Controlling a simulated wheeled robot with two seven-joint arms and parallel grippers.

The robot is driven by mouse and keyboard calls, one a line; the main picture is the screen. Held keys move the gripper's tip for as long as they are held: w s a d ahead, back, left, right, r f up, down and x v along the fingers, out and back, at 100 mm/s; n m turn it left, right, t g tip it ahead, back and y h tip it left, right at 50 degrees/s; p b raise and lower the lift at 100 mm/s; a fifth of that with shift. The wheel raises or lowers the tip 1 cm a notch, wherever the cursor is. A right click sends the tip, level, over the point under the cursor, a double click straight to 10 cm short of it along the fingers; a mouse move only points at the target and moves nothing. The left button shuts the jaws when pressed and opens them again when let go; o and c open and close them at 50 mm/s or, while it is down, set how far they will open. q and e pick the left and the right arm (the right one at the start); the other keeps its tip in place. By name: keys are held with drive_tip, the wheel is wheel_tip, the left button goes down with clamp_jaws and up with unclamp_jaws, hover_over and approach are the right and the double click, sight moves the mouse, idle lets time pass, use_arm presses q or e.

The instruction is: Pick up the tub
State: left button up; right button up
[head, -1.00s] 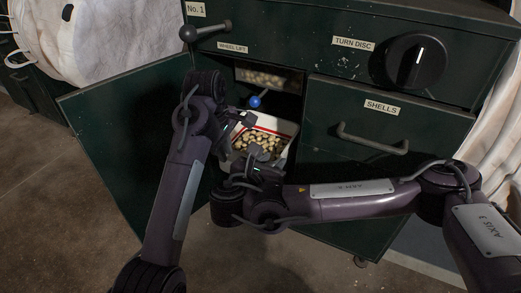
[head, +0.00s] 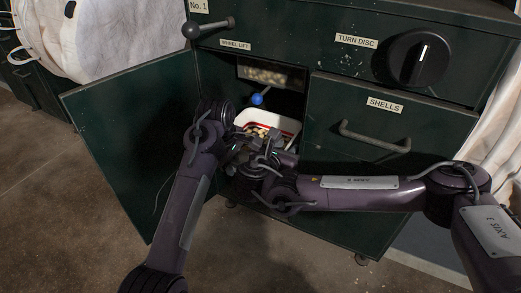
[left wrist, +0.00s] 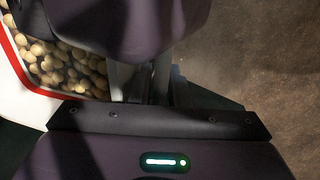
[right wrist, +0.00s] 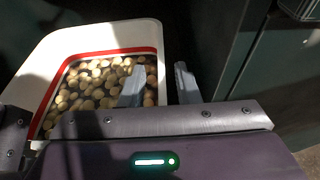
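The tub (head: 285,122) is white with a red band inside its rim. It holds many small round tan pieces and sits in the open cabinet bay. In the head view my grippers and wrists cover its near part. My right gripper (right wrist: 158,85) is open at the tub's rim; one finger is over the contents and the other is outside the side wall (right wrist: 120,32). My left gripper (left wrist: 140,82) is close beside the tub (left wrist: 14,95), its fingers apart. A dark purple part of my other arm hides its fingertips, so I cannot tell whether the wall is between them.
The open cabinet door (head: 130,140) stands left of the bay. A blue ball knob (head: 257,99) hangs above the tub. The closed shells drawer (head: 385,135) is on the right. My two wrists are crowded together before the bay.

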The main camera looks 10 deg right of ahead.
use_arm(q)
drive_tip(key=shift+c, duration=1.2)
use_arm(e)
drive_tip(key=shift+c, duration=1.3)
use_arm(q)
clamp_jaws()
use_arm(e)
clamp_jaws()
use_arm(q)
drive_tip(key=shift+r, duration=0.15)
use_arm(e)
drive_tip(key=shift+r, duration=0.1)
